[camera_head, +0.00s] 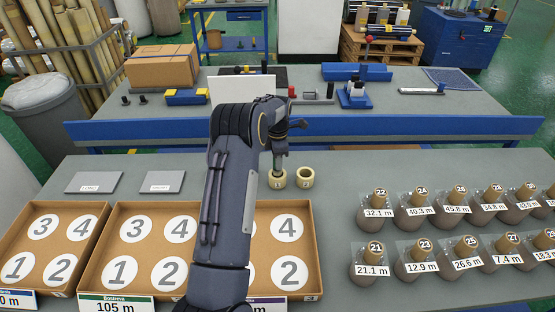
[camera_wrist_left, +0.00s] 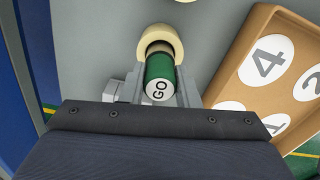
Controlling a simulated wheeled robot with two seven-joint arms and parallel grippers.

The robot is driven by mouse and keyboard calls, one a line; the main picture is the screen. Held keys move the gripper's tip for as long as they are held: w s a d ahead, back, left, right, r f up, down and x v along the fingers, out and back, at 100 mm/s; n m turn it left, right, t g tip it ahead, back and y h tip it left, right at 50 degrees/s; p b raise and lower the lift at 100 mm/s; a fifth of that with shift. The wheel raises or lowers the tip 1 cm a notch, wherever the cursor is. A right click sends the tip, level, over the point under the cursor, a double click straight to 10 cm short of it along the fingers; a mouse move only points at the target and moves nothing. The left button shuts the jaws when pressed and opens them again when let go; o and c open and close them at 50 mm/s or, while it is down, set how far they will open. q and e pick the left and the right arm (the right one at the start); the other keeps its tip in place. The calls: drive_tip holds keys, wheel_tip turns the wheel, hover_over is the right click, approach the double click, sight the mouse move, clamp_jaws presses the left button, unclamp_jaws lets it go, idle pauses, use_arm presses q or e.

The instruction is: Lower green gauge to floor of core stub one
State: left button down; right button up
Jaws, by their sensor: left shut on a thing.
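My left gripper (camera_head: 279,160) is above the left one of two cream core stubs (camera_head: 277,183); the number on its face is too small to read surely. In the left wrist view my left gripper (camera_wrist_left: 162,92) is shut on the green gauge (camera_wrist_left: 159,70), whose white end reads GO. The gauge's far end lines up with the mouth of the core stub (camera_wrist_left: 161,36), which shows as a cream ring around a brown inside. How deep the gauge sits in it is hidden. The gauge itself is hardly visible in the head view. My right gripper is not in view.
The second core stub (camera_head: 305,178) stands close to the right. Cardboard trays (camera_head: 108,237) with numbered circles lie to the left and in front. Several wrapped rolls (camera_head: 417,261) with length labels stand at the right. Two grey plates (camera_head: 94,182) lie at the left back.

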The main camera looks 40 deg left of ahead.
use_arm(q)
drive_tip(key=shift+f+b, duration=0.8)
drive_tip(key=shift+f, duration=0.5)
idle(0.4)
drive_tip(key=c, duration=1)
unclamp_jaws()
drive_tip(key=shift+r, duration=0.1)
wheel_tip(320, 180, up, 7)
drive_tip(key=p, duration=0.4)
drive_tip(key=shift+r+p, duration=0.1)
drive_tip(key=shift+p, duration=0.25)
drive_tip(key=shift+r, duration=0.3)
